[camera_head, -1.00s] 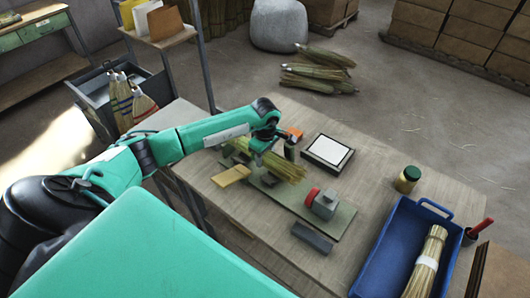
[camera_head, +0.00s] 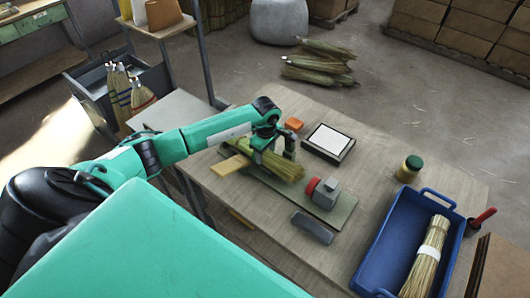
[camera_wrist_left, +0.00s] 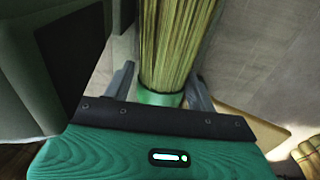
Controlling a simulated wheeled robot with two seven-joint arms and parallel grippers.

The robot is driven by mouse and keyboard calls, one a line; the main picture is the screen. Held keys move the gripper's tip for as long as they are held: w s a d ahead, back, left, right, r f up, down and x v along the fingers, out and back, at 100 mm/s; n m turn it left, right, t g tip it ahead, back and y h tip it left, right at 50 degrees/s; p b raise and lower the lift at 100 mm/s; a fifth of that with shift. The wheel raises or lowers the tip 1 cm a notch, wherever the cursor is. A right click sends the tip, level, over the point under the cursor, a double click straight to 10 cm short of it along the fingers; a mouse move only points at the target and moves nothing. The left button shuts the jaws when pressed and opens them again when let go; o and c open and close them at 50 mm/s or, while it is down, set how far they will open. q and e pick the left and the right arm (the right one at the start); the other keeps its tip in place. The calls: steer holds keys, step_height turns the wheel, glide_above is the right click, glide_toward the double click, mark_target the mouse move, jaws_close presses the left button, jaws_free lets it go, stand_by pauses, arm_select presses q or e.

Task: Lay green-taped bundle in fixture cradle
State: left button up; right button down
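The green-taped bundle (camera_head: 282,168) of straw lies lengthwise over the left part of the grey-green fixture plate (camera_head: 343,211). My left gripper (camera_wrist_left: 160,82) has one finger on each side of it, close to the green tape (camera_wrist_left: 160,97), and appears shut on it. In the head view the gripper and wrist hide part of the bundle. The bundle's right end is close to the red-and-grey clamp (camera_head: 323,191). The cradle under the bundle is hidden, so contact with it cannot be told. My right gripper is not in view.
A tan block (camera_head: 229,165) lies beside the bundle and a dark grey block (camera_head: 312,228) in front of the plate. A black-framed white pad (camera_head: 329,140), an orange block (camera_head: 293,124) and a jar (camera_head: 409,168) stand behind. A blue tray (camera_head: 385,250) holds a white-banded bundle (camera_head: 427,255).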

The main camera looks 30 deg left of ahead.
arm_select(q)
steer(key=shift+s+d+f+g, duration=0.15)
steer(key=shift+s+f+g, duration=0.2)
steer(key=shift+f, duration=0.45)
steer(key=shift+s, duration=0.1)
steer(key=shift+r, duration=0.35)
step_height(320, 180, up, 15)
steer(key=b, duration=0.4)
steer(key=shift+w+f, duration=0.15)
steer(key=shift+w, duration=0.25)
steer(key=shift+s+f, duration=0.1)
